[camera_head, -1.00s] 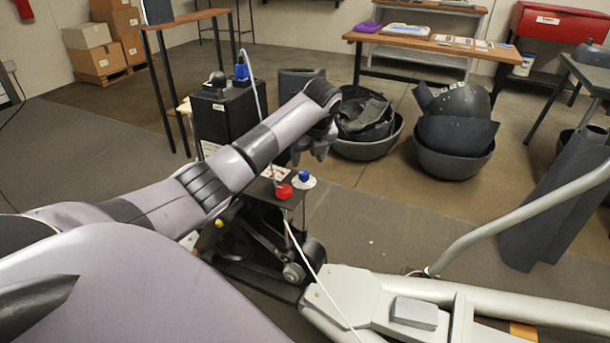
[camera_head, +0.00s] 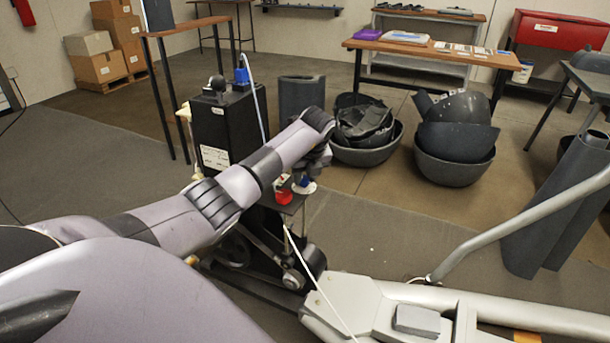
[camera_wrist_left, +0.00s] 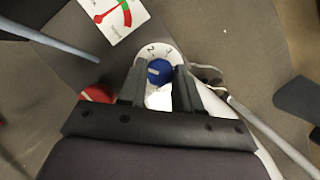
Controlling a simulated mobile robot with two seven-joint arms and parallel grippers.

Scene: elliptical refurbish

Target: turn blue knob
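The blue knob (camera_head: 304,187) sits on a white round dial at the edge of a small dark panel, partly hidden by my left gripper (camera_head: 311,178) just above it. In the left wrist view the blue knob (camera_wrist_left: 159,70) shows a pale mark, and the dial (camera_wrist_left: 160,50) around it carries numbers. My left gripper (camera_wrist_left: 160,80) is open, with one finger on each side of the knob. I cannot tell whether the fingers touch it. My right gripper is not in view.
A red knob (camera_head: 284,197) is beside the blue one, close to my left finger in the wrist view (camera_wrist_left: 98,93). A gauge card (camera_wrist_left: 113,15) lies on the panel. A black box (camera_head: 225,128) stands behind, and a white cable (camera_head: 318,285) runs in front.

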